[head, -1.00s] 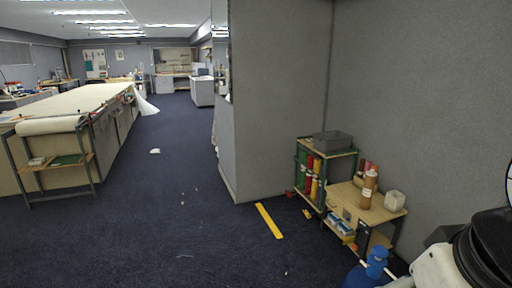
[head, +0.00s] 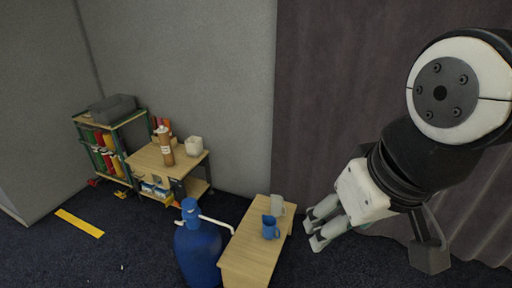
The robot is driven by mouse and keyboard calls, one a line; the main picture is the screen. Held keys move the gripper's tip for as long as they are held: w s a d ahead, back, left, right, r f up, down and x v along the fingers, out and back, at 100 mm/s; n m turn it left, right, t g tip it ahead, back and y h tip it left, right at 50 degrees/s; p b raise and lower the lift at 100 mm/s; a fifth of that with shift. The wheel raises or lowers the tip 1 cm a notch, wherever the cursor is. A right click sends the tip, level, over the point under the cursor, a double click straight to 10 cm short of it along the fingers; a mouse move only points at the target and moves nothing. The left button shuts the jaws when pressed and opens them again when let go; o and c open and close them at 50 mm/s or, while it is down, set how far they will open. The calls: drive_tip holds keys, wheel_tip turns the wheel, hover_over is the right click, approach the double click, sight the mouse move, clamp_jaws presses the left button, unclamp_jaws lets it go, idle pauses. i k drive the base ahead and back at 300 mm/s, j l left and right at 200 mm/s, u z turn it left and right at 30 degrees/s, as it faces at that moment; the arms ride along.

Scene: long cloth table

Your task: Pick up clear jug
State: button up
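A pale greyish jug (head: 277,204), perhaps the clear jug, stands upright on a small wooden table (head: 247,262) in the head view. A blue jug (head: 270,229) stands just in front of it and overlaps it slightly. My gripper (head: 312,229) is to the right of both jugs, its fingers pointing left toward the table. The fingers are apart, with nothing seen between them. In this view a small gap shows between the fingertips and the jugs; the depth between them is hard to tell.
A large blue bottle with a pump (head: 198,250) stands left of the small table. Behind it are a wooden cart (head: 148,157) with bottles and a white container, and a green-framed shelf (head: 112,123). A dark curtain (head: 335,90) hangs behind my arm.

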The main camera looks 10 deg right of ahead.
sight(277, 202)
drive_tip(key=z, duration=0.3)
drive_tip(key=i+l+u, duration=0.25)
drive_tip(key=i+l, duration=0.25)
drive_tip(key=i+l+u, duration=0.15)
drive_tip(key=l, duration=0.3)
drive_tip(key=i+l+u, duration=0.1)
drive_tip(key=i+l, duration=0.15)
drive_tip(key=i+l+u, duration=0.15)
drive_tip(key=l, duration=0.3)
drive_tip(key=i+l+u, duration=0.1)
drive_tip(key=i+l, duration=0.15)
drive_tip(key=l, duration=0.15)
drive_tip(key=i+l+u, duration=0.15)
drive_tip(key=l, duration=0.25)
